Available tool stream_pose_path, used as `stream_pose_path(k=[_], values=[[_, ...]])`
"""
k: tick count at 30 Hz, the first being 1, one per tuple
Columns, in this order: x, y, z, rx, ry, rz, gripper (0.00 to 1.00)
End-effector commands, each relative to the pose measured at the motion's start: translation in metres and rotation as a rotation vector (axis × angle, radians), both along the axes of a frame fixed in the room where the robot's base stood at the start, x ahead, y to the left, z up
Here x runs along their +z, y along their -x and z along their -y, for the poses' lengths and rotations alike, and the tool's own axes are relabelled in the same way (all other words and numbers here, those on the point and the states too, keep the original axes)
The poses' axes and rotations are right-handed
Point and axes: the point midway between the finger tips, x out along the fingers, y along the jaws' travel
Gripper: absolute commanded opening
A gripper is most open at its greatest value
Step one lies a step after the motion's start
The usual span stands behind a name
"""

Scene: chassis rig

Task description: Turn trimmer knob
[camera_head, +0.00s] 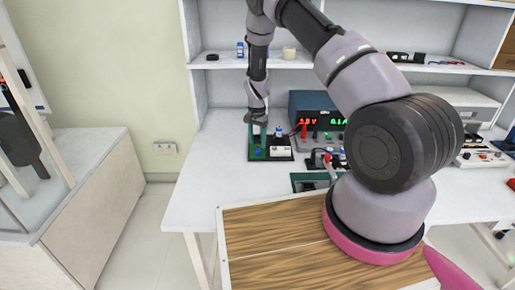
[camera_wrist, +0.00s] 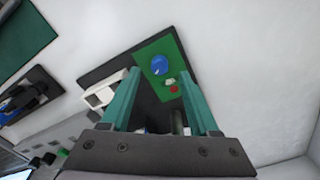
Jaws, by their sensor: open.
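The trimmer knob appears to be the blue round knob (camera_wrist: 158,65) on a green circuit board (camera_wrist: 150,48) in the wrist view. The board lies on a dark base plate (camera_wrist: 98,73) on the white table. In the head view the green board (camera_head: 256,153) is at the back left of the table, under my arm's end. My gripper (camera_wrist: 163,75) is open, with its two green fingers spread over the board. The blue knob shows between and just beyond the fingertips, with nothing held. Whether a finger touches the board cannot be told.
A white block (camera_wrist: 104,92) sits beside the green board. A power supply with a lit display (camera_head: 318,115) stands behind to the right, with red and black leads near it. Another green board (camera_head: 308,182) lies nearer the front. The table's left part is clear.

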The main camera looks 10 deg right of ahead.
Motion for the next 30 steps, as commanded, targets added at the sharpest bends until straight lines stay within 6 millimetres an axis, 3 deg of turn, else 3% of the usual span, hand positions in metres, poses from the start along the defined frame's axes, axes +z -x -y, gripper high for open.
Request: stream_pose_path(k=[6, 18, 23, 30], values=[[-0.030, 0.000, 0.001, -0.001, 0.001, -0.001, 0.62], [-0.037, 0.000, 0.001, -0.001, 0.000, 0.001, 0.62], [-0.037, 0.000, 0.001, 0.000, -0.001, 0.001, 0.01], [-0.036, 0.000, 0.001, 0.082, -0.001, 0.001, 0.00]])
